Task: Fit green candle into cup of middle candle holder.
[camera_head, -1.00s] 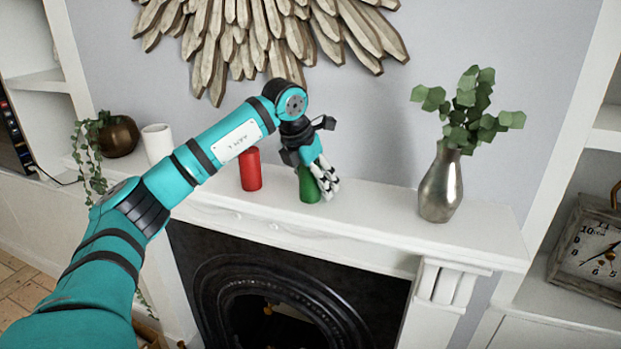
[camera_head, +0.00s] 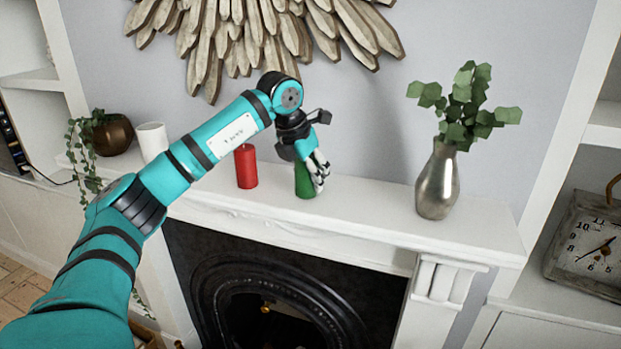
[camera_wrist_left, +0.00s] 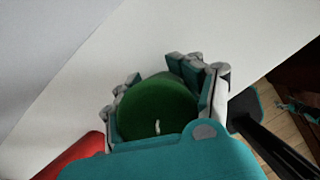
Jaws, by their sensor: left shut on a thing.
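The green candle (camera_head: 304,184) is upright on or just above the white mantel; I cannot tell whether it touches. My left gripper (camera_head: 317,174) is shut on it from above and the side. In the left wrist view the candle's round top with its wick (camera_wrist_left: 157,115) sits between the fingers (camera_wrist_left: 165,95). A red candle (camera_head: 246,167) stands on the mantel to the left, and its side shows in the wrist view (camera_wrist_left: 75,155). A white cylinder (camera_head: 152,141), perhaps a candle, stands farther left, partly hidden by my arm. No candle holder can be made out. My right gripper is not in view.
The white mantel (camera_head: 380,211) is clear between the green candle and a silver vase (camera_head: 438,182) with leaves. A brown pot (camera_head: 112,136) with a trailing plant stands at the left end. A wooden wall ornament (camera_head: 250,35) hangs above. A clock (camera_head: 590,245) is on the right shelf.

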